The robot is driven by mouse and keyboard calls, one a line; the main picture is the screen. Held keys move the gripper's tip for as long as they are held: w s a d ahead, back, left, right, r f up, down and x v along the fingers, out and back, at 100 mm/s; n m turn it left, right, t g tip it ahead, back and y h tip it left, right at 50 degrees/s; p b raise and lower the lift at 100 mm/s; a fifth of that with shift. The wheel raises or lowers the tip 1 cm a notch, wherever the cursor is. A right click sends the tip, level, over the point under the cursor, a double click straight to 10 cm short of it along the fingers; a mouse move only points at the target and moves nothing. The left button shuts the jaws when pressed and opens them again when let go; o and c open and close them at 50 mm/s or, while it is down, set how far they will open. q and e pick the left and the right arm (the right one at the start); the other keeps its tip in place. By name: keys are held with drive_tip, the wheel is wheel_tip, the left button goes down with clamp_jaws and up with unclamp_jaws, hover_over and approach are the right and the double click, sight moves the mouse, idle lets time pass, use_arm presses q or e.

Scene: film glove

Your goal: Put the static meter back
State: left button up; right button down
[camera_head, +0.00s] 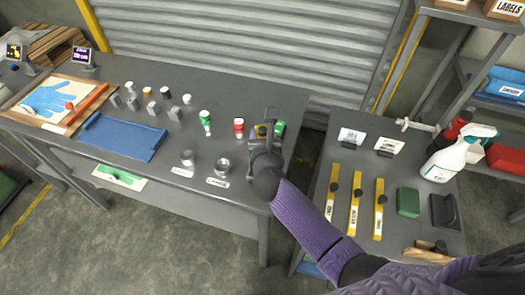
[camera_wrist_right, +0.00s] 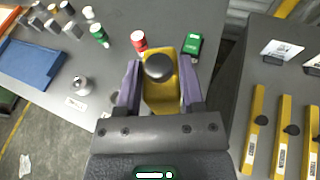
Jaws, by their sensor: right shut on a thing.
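My right gripper (camera_head: 262,138) is over the right end of the long grey bench (camera_head: 240,92). In the wrist view the right gripper (camera_wrist_right: 160,90) is shut on a yellow tool (camera_wrist_right: 161,98) with a dark round knob. Its purple fingers sit on both sides of it. A bit of the yellow tool (camera_head: 261,130) shows past the gripper in the head view. I cannot read a label on it, so I cannot confirm it is the static meter. Whether it touches the bench is hidden. My left gripper is not in view.
Metal cups (camera_head: 223,165) are at the front edge. The side table holds yellow bars (camera_head: 355,205), a green block (camera_head: 408,202) and a spray bottle (camera_head: 457,155). A gap separates the tables.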

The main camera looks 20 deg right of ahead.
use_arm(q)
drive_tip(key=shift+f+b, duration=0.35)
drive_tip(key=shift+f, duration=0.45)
use_arm(e)
wheel_tip(320, 180, down, 3)
drive_tip(key=shift+r, duration=0.2)
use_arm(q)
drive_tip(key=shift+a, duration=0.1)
use_arm(e)
drive_tip(key=shift+f+b, duration=0.5)
drive_tip(key=shift+f, duration=0.1)
drive_tip(key=shift+c, duration=1)
unclamp_jaws()
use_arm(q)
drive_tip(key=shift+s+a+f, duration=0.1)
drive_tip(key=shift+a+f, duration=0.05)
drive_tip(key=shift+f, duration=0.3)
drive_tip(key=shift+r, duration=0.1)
use_arm(e)
drive_tip(key=shift+r, duration=0.15)
